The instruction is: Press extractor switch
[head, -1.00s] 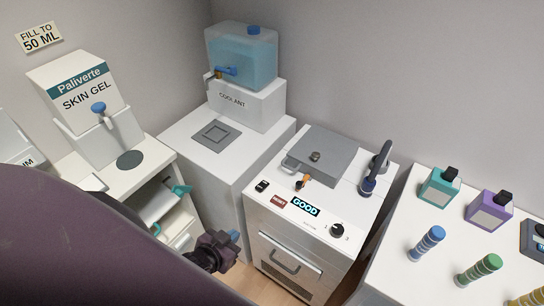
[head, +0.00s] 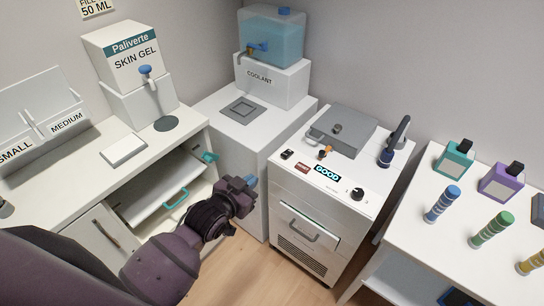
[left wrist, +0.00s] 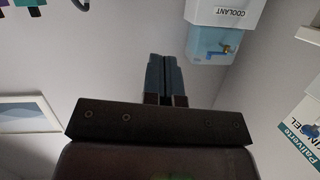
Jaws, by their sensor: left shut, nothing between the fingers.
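The extractor looks to be the white cabinet (head: 318,200) in the middle of the head view. Its top has a grey lid (head: 340,130), a small black rocker switch (head: 287,154), a red label (head: 303,168), a display reading GOOD (head: 327,173) and a black dial (head: 357,194). I cannot tell the switch's position. My left gripper (head: 250,181) is shut and empty, to the left of the cabinet and apart from the switch. Its closed blue-grey fingers (left wrist: 164,78) also show in the left wrist view. My right gripper is not in view.
The white coolant stand (head: 230,125) is left of the cabinet, behind my gripper. A table (head: 420,210) with bottles is at right. Floor is clear in front.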

